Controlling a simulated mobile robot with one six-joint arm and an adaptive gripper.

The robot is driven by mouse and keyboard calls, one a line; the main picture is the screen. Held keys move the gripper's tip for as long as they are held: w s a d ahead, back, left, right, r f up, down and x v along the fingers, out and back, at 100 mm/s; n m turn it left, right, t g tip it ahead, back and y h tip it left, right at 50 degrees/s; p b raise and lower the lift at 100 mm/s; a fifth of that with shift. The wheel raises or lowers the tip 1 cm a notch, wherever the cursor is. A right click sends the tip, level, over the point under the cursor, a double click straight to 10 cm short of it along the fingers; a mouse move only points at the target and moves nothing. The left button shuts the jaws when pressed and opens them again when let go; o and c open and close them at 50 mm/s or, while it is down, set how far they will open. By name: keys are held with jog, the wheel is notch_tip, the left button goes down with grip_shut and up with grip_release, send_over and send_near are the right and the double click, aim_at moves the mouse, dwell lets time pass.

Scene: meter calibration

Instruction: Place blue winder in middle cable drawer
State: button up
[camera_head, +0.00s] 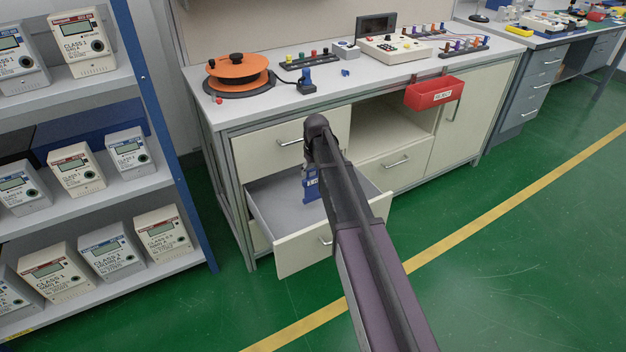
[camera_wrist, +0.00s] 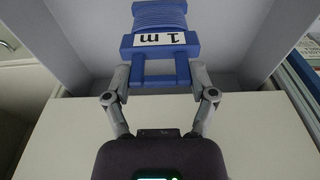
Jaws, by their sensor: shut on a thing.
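In the head view the blue winder (camera_head: 311,186) is over the open drawer (camera_head: 273,200), partly hidden by my arm. I cannot tell whether it touches the drawer floor. The open drawer is grey inside with a cream front, below a shut drawer (camera_head: 283,146). In the wrist view the drawer's grey interior (camera_wrist: 235,45) surrounds the winder.
A shelf of meters (camera_head: 105,205) stands at left. The green floor at right is clear.

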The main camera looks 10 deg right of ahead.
aim_at(313, 177)
jog(key=shift+f, duration=0.1)
jog(key=shift+f+b, duration=1.8)
jog(key=shift+b, duration=0.05)
jog(key=shift+f, duration=0.15)
jog(key=o, duration=1.2)
jog(key=shift+o, duration=0.2)
notch_tip(313, 177, up, 12)
jog(key=s+p, duration=0.1)
jog(key=p, duration=1.1)
jog(key=shift+s+d, duration=0.2)
